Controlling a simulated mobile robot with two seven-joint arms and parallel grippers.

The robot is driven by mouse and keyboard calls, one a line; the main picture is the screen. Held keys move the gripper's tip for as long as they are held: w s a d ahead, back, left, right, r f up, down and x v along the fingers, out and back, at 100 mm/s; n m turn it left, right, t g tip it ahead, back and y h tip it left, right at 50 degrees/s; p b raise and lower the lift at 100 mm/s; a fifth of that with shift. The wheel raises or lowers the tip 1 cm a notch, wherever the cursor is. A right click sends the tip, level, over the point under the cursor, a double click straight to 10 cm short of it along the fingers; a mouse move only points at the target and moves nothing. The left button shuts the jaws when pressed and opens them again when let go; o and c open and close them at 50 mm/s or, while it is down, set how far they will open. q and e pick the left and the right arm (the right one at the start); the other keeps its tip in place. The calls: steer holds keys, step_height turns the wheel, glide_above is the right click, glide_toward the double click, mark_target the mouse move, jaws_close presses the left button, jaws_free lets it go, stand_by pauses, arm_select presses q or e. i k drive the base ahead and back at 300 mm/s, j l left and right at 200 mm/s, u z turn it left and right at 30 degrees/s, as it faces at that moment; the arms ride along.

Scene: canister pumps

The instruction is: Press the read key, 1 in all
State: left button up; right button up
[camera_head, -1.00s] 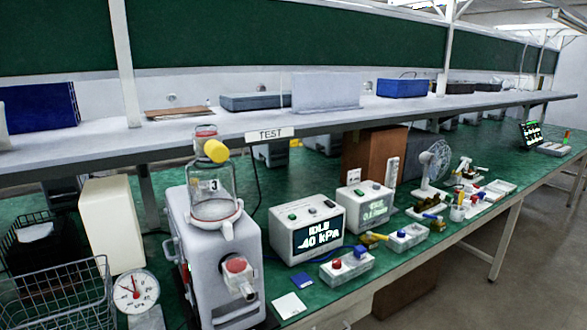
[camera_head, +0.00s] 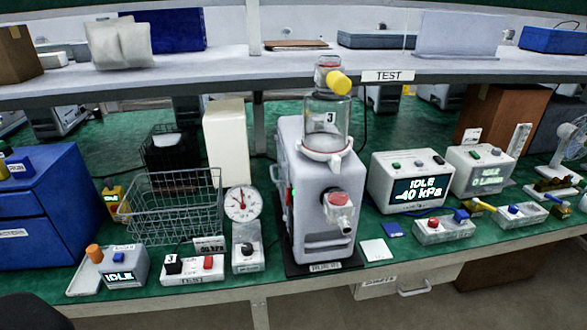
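I cannot tell which key is the read key, as most small labels are too small to read. A pressure meter (camera_head: 410,180) at right centre shows "IDLE -40 kPa" and has small keys on top. Beside it, a second meter (camera_head: 482,170) also shows "IDLE", its lower line hard to read. Neither gripper shows in the head view; a dark, unclear shape is at the bottom left corner.
A grey pump with canister 3 (camera_head: 325,130) stands in the middle. Left of it are a round dial gauge (camera_head: 242,203), a wire basket (camera_head: 175,205) and a TEST box with a red key (camera_head: 193,269). A blue drawer cabinet (camera_head: 45,205) stands far left. The shelf (camera_head: 230,68) overhangs the bench.

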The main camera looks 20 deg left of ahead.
mark_target(117, 258)
steer(key=u, duration=1.95)
